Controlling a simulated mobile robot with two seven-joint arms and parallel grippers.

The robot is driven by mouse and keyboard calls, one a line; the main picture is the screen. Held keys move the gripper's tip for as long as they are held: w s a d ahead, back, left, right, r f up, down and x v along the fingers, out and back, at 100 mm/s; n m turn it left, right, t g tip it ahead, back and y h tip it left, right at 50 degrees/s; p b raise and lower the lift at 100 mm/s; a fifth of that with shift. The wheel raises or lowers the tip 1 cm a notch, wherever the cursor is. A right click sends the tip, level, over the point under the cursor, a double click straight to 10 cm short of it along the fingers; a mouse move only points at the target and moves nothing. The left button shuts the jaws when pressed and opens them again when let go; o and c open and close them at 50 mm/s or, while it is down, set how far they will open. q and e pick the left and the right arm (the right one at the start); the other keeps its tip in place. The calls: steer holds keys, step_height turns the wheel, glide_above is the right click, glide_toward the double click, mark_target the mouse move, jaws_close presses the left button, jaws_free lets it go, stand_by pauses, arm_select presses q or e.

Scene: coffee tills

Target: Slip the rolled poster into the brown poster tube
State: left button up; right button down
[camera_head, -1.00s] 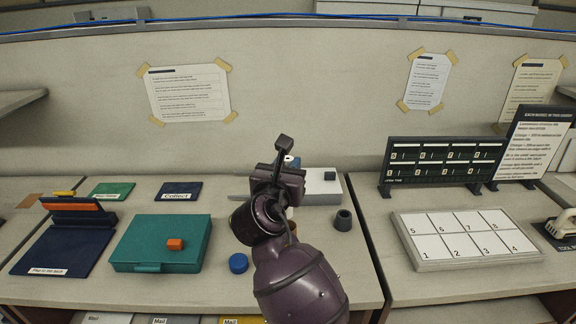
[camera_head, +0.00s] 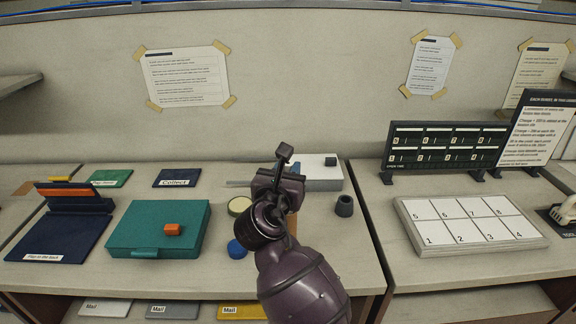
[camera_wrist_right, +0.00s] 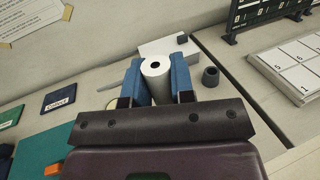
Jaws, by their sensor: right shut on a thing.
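My right gripper (camera_head: 278,180) is over the back of the left counter, seen from behind in the head view. In the right wrist view its blue fingers (camera_wrist_right: 158,88) are shut on the rolled poster (camera_wrist_right: 156,68), a white roll with a dark hole in its end. The roll is hidden behind the gripper in the head view. A narrow brown patch (camera_head: 292,224) shows just beside my wrist in the head view. It may be part of the brown poster tube, but my arm hides most of it. My left gripper is not in view.
A white box (camera_head: 318,172) and a dark grey cup (camera_head: 344,205) stand close right of the gripper. A cream round item (camera_head: 240,206), a blue disc (camera_head: 236,249) and a teal case (camera_head: 158,230) lie left. A numbered white board (camera_head: 470,222) lies on the right counter.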

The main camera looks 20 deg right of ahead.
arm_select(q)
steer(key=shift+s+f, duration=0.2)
arm_select(e)
steer(key=shift+f, duration=0.2)
steer(key=c, duration=0.9)
jaws_free()
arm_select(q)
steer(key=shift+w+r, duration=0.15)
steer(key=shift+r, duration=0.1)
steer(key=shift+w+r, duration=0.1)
